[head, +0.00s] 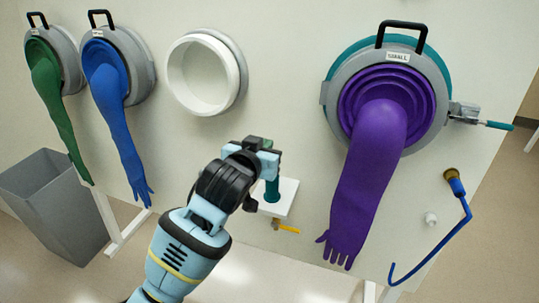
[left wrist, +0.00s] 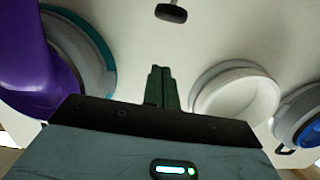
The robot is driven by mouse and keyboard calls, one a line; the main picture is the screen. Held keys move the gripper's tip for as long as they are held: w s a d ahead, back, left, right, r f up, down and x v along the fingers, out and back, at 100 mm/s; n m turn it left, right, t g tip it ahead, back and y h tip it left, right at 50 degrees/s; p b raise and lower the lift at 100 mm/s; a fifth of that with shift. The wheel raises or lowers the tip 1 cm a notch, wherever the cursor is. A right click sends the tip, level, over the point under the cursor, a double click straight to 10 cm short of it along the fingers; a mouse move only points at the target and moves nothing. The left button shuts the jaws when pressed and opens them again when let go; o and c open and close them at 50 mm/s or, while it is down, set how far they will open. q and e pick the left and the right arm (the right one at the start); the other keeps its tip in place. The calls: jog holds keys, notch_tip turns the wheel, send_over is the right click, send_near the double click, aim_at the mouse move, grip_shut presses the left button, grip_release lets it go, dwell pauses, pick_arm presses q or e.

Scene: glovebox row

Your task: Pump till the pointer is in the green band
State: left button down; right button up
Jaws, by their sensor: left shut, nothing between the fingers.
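My left gripper (head: 266,143) is shut and empty, in front of the wall panel and above the pump. Its two dark fingers lie together in the left wrist view (left wrist: 162,88). The teal pump body (head: 272,190) stands on a small white shelf (head: 289,190), partly hidden by my left wrist. In the left wrist view a black grip on a short grey stem (left wrist: 171,13), apparently the pump handle, lies beyond the fingertips, apart from them. No gauge face, pointer or green band can be made out. My right gripper is not in view.
A purple glove (head: 372,165) hangs from a large port at right, near the shelf. A yellow lever (head: 286,229) sits below the shelf. An empty white port (head: 205,75), blue glove (head: 117,115), green glove (head: 52,100) and grey bin (head: 55,205) are left. A blue hooked rod (head: 440,238) hangs right.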

pick_arm(q)
jog(key=shift+w+d+f, duration=0.15)
jog(key=shift+w+f, duration=0.4)
jog(key=shift+f, duration=0.25)
jog(key=shift+w+d+f, duration=0.15)
jog(key=shift+w+f, duration=0.4)
jog(key=shift+f, duration=0.3)
jog(key=shift+w+d+f, duration=0.15)
jog(key=shift+w+f, duration=0.4)
jog(key=shift+f, duration=0.25)
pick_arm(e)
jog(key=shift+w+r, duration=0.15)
